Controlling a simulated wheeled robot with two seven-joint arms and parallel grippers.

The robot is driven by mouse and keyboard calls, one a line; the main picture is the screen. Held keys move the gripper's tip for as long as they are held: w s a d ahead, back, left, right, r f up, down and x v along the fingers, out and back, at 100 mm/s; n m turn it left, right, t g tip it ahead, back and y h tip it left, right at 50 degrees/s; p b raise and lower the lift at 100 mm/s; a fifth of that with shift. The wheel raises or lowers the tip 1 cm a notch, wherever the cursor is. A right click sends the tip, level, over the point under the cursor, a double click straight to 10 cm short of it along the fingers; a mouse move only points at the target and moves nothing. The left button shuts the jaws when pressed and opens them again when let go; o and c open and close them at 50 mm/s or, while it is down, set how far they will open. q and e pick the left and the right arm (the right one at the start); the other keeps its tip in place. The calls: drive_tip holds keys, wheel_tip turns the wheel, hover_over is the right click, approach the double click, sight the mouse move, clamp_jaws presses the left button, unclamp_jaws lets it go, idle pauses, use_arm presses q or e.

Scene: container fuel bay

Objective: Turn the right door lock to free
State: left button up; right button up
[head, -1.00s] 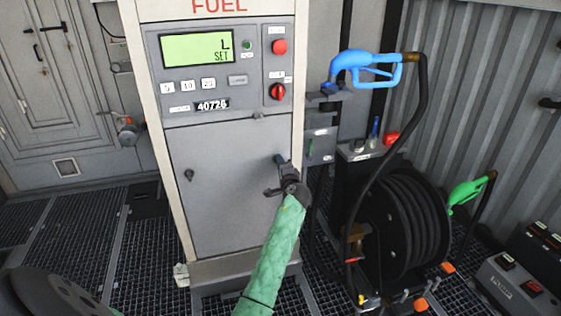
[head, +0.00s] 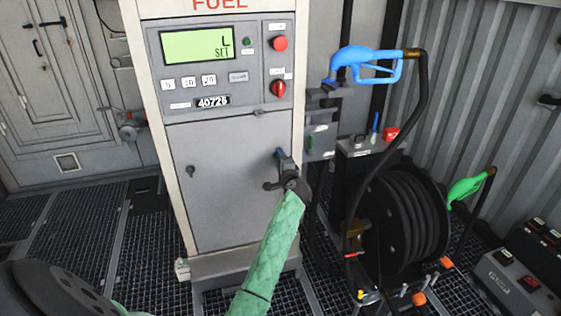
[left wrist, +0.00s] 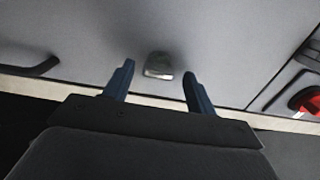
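The grey lower door (head: 225,215) of the fuel cabinet is closed. Its left lock (head: 190,172) is a small dark knob at the door's left side. My left gripper (head: 281,153) is at the door's right side and covers the right lock in the head view. In the left wrist view the right lock (left wrist: 158,66) is a small knob with a pale, shiny end. It sits between the two blue fingertips of my left gripper (left wrist: 158,76), with a gap on both sides. The fingers are apart and hold nothing. My right gripper is out of view.
Above the door is a panel with a green display (head: 197,45), a red button (head: 280,43) and a red rotary switch (head: 278,88). To the right are a blue nozzle (head: 355,62) and a black hose reel (head: 405,220). The grating floor in front is mostly clear.

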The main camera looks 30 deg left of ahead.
use_arm(q)
drive_tip(key=b+v, duration=0.1)
drive_tip(key=v, duration=0.6)
drive_tip(key=shift+s+d+b, duration=0.25)
drive_tip(key=shift+b, duration=0.1)
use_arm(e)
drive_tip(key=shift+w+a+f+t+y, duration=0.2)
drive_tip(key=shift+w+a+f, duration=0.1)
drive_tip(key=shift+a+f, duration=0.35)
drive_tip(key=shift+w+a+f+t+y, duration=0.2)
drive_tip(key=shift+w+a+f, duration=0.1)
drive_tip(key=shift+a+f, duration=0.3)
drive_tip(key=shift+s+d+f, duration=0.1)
